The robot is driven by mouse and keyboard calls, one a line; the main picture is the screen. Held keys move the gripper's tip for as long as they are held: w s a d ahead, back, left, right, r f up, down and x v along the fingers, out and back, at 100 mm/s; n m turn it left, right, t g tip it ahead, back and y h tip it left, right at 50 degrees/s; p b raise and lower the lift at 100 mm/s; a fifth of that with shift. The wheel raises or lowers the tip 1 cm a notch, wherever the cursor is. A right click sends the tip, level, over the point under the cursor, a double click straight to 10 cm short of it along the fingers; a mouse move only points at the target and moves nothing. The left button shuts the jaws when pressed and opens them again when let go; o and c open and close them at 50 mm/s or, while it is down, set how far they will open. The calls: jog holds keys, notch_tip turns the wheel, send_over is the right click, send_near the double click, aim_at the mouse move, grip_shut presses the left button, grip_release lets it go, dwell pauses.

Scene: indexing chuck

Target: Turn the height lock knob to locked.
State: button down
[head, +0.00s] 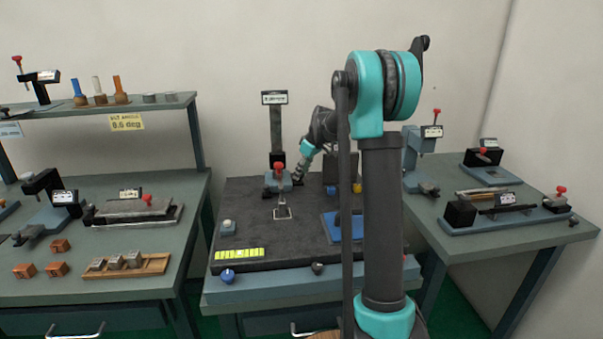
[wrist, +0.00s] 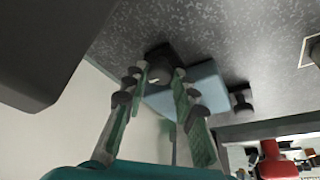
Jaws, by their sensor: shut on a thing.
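A dark round knob (wrist: 160,60) with a small pale spot sits on the side of a light blue block (wrist: 203,88) in the wrist view. It appears to be the height lock knob; no lock marking is legible. My gripper (wrist: 162,78) is shut on this knob, one finger on each side. In the head view my gripper (head: 299,172) is small and partly hidden at the right of the blue carriage (head: 272,184) on the dark post (head: 277,132). The knob cannot be made out there.
A red knob (head: 280,166) tops the carriage and shows in the wrist view (wrist: 275,160). Another dark knob (wrist: 241,102) is beside the block. The dark plate (head: 245,205) bears a yellow strip (head: 239,254) and a blue block (head: 342,228). Side benches hold other fixtures.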

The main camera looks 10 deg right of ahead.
jog(key=shift+m, duration=0.3)
jog(key=m, duration=0.1)
jog(key=m+h, duration=0.1)
jog(key=m, duration=0.1)
jog(key=m+t, duration=0.1)
jog(key=shift+s+a+h, duration=0.1)
jog(key=shift+a+h, duration=0.15)
jog(key=shift+h, duration=0.05)
jog(key=m+h, duration=0.2)
jog(key=m, duration=0.3)
jog(key=shift+a+m, duration=0.1)
jog(key=shift+m, duration=0.3)
jog(key=c, duration=1.5)
grip_release()
jog(key=v, duration=1.2)
jog(key=shift+s+a, duration=0.15)
